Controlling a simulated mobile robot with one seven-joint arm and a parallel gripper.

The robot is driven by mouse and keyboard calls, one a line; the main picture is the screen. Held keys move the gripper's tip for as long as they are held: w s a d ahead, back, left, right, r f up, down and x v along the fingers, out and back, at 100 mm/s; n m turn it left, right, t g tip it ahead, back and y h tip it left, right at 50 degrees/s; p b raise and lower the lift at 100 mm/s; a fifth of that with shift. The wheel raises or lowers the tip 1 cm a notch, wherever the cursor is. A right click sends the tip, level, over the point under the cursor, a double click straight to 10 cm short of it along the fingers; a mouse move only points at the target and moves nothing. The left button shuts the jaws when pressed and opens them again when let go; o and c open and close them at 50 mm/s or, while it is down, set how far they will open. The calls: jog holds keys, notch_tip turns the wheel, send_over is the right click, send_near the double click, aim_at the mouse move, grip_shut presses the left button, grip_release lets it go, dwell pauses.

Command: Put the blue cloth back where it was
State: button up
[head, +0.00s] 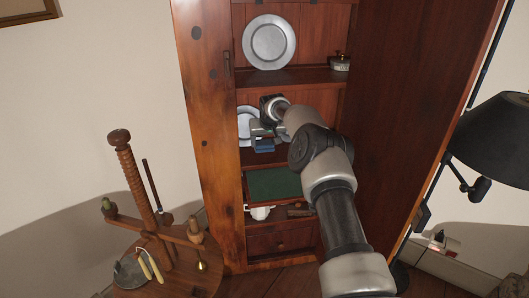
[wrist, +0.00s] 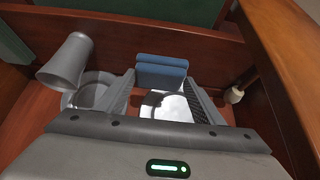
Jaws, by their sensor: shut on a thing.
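The blue cloth is a small folded blue block between the fingertips of my gripper in the wrist view; the cloth (wrist: 160,68) and my gripper (wrist: 160,78) show there. In the head view my gripper (head: 262,133) reaches into the cabinet at the middle shelf, and the cloth (head: 264,146) hangs just below it. My gripper is shut on the cloth. A drawer or tray with a green lining (head: 274,185) is below the cloth in the head view. The arm hides part of the shelf.
A pewter plate (head: 270,42) and a small pot (head: 340,62) stand on the upper shelf. Another plate (head: 244,124) is beside my gripper. A pewter mug (wrist: 68,60) is left of the fingers. A white cup (head: 261,212) sits lower. A wooden stand (head: 160,235) is left of the cabinet.

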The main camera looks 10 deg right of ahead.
aim_at(265, 150)
notch_tip(265, 150, down, 5)
jog(key=shift+w+r+b, duration=0.1)
jog(key=shift+b, duration=0.65)
jog(key=shift+w, duration=0.1)
jog(key=o, duration=1)
